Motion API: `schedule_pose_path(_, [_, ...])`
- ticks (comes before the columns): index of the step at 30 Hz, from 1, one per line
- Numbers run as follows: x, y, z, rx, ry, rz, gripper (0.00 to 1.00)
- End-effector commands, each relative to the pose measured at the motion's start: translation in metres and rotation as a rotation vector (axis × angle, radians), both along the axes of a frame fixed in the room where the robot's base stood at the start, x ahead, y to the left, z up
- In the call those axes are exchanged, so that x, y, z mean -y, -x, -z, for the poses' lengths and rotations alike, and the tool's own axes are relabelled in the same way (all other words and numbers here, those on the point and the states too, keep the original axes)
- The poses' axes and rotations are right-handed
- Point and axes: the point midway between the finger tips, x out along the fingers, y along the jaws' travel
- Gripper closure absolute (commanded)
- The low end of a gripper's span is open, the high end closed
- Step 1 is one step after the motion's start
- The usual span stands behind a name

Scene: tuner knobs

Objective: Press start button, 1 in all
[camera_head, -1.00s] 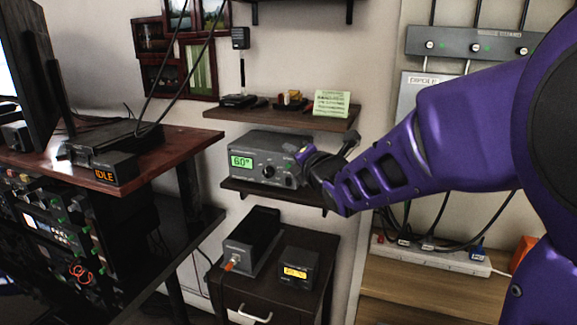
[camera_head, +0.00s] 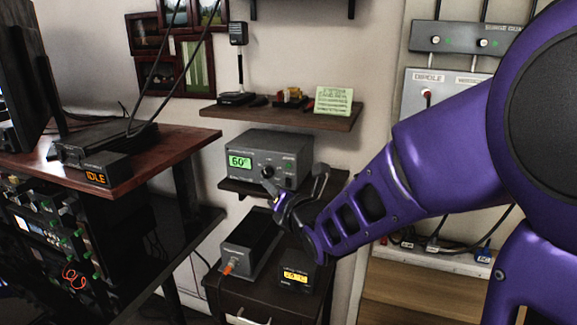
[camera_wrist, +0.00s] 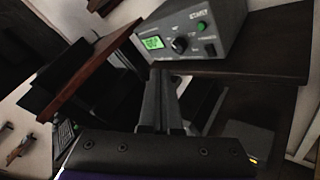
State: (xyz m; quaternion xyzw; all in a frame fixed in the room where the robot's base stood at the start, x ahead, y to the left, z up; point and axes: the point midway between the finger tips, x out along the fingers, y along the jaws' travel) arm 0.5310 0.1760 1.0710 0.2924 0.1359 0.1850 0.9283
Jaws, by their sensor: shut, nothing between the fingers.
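The grey control box (camera_head: 268,152) with a green display reading about 60 stands on the middle shelf. In the wrist view the box (camera_wrist: 225,25) shows its display (camera_wrist: 153,42), a black knob (camera_wrist: 180,45) and a green button (camera_wrist: 202,26) at the upper right of the knob. The small lettering is too blurred to read surely.
A wooden desk (camera_head: 190,142) with an IDLE display (camera_head: 96,177) is at the left. A wooden shelf (camera_head: 330,122) hangs above the box. Below are a dark box (camera_head: 252,240) and a small yellow-display unit (camera_head: 296,277) on a cabinet. Wall panels stand at the right.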

Motion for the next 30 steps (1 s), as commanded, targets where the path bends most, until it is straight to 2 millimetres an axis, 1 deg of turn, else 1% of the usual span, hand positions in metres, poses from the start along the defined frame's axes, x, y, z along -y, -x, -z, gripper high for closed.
schedule_pose_path(9, [0.015, -0.040, -0.004, -0.004, -0.002, 0.002, 1.00])
schedule_pose_path(12, [0.020, -0.052, -0.003, -0.003, -0.002, 0.003, 1.00])
schedule_pose_path(14, [0.022, -0.059, 0.002, 0.001, -0.001, 0.001, 1.00])
schedule_pose_path(16, [0.023, -0.065, 0.001, 0.002, -0.002, 0.000, 1.00])
schedule_pose_path(21, [0.028, -0.075, 0.001, 0.000, -0.001, 0.001, 1.00])
schedule_pose_path(30, [0.029, -0.078, 0.000, 0.000, -0.001, 0.001, 1.00])
